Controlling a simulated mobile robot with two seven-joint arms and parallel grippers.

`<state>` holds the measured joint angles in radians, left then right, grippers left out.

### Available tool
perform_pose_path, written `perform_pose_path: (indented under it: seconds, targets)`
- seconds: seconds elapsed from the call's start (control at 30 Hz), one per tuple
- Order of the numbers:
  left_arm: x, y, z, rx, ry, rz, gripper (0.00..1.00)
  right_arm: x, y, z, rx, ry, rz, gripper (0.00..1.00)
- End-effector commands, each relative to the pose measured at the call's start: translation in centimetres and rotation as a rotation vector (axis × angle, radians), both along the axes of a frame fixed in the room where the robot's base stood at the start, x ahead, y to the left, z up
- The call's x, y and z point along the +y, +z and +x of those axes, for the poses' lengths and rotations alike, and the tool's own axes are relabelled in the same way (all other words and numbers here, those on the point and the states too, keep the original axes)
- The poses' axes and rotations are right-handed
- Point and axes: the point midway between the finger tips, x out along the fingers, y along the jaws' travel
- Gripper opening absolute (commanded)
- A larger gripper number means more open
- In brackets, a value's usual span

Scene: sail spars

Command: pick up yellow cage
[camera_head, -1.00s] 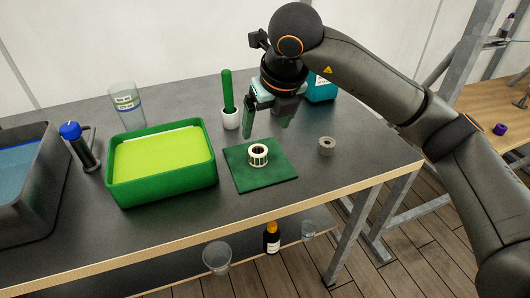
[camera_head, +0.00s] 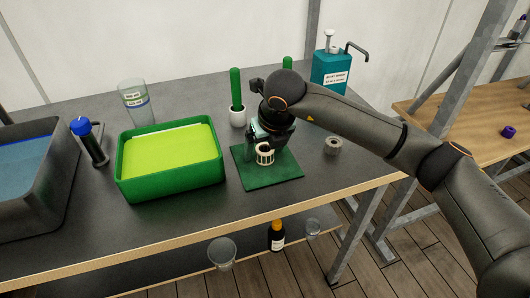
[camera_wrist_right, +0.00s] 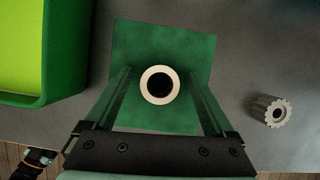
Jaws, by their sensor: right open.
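The cage is a pale cream ring with slots in its side and a dark hole. It stands on the green mat (camera_head: 280,178) in the head view (camera_head: 265,158). In the right wrist view the cage (camera_wrist_right: 147,74) is seen from above, between the two fingers. My right gripper (camera_head: 264,146) is open and points down over the cage, with a finger on each side of it. I cannot tell whether the fingers touch it.
A grey toothed part (camera_head: 333,145) stands right of the mat. A green tray (camera_head: 170,190) with a yellow-green filling is at its left.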

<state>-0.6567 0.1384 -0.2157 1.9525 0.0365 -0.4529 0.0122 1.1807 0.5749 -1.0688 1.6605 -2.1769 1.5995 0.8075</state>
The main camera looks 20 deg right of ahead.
Motion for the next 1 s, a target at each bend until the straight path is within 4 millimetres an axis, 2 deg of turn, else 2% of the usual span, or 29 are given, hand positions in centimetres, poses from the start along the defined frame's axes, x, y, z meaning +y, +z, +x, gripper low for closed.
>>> perform_pose_path:
  seconds: [0.1, 0.87, 1.0]
  targets:
    - [0.01, -0.02, -0.01, 0.0, 0.001, -0.001, 0.5, 0.01, 0.02, -0.01, 0.0, 0.0, 0.0, 0.88]
    - [-0.03, 0.07, 0.03, 0.0, 0.002, -0.002, 0.5, -0.01, 0.08, -0.01, 0.0, -0.001, 0.0, 0.02]
    - [-0.05, 0.09, 0.04, 0.0, 0.002, -0.002, 0.5, -0.01, 0.12, 0.0, -0.001, -0.001, 0.0, 0.0]
